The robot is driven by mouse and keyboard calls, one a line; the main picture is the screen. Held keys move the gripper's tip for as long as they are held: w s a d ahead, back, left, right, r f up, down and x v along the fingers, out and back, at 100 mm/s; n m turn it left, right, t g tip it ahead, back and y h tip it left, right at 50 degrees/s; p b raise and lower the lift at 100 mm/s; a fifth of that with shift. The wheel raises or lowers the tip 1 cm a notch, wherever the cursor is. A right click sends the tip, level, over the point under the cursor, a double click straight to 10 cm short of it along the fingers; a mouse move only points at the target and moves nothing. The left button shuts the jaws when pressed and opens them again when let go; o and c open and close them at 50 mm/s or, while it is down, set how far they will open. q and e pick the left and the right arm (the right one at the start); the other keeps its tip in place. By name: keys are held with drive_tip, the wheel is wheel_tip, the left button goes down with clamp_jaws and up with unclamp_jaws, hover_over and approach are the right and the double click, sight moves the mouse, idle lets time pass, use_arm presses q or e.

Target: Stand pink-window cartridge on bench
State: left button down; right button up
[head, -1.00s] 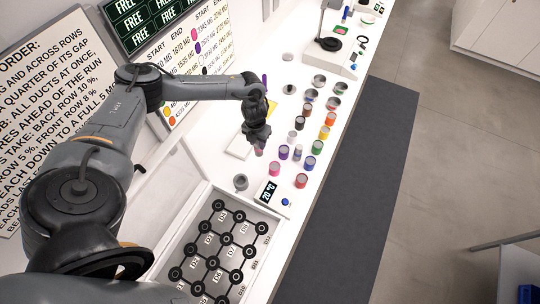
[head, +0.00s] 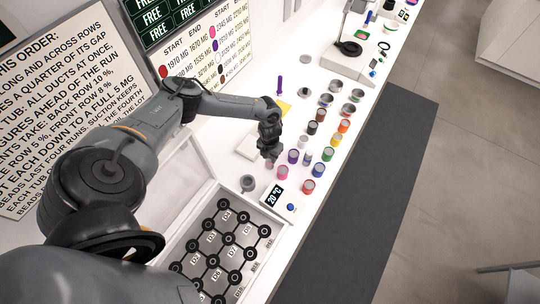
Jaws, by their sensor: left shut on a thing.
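My left gripper (head: 270,154) points down over the white bench (head: 232,160), at the back edge of the group of jars. It is shut on a small pinkish piece, the pink-window cartridge (head: 269,164), whose lower end shows just below the fingers. Most of the cartridge is hidden by the fingers. I cannot tell whether its foot touches the bench. A pink jar (head: 283,173) stands just in front and to the right of it. My right gripper is not in view.
A purple jar (head: 293,156), a red jar (head: 307,187) and several others crowd to the right. A grey cup (head: 248,183) and a temperature display (head: 275,196) stand nearer. A tray with black rings (head: 262,263) lies in front. Bare bench shows left of the gripper.

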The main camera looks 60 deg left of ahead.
use_arm(q)
drive_tip(key=shift+f, duration=0.15)
drive_tip(key=shift+f, duration=0.1)
drive_tip(key=c, duration=0.8)
unclamp_jaws()
drive_tip(key=shift+r, duration=0.2)
drive_tip(key=shift+r, duration=0.2)
wheel_tip(320, 180, up, 12)
drive_tip(key=shift+f+b, duration=0.15)
drive_tip(key=shift+b, duration=1)
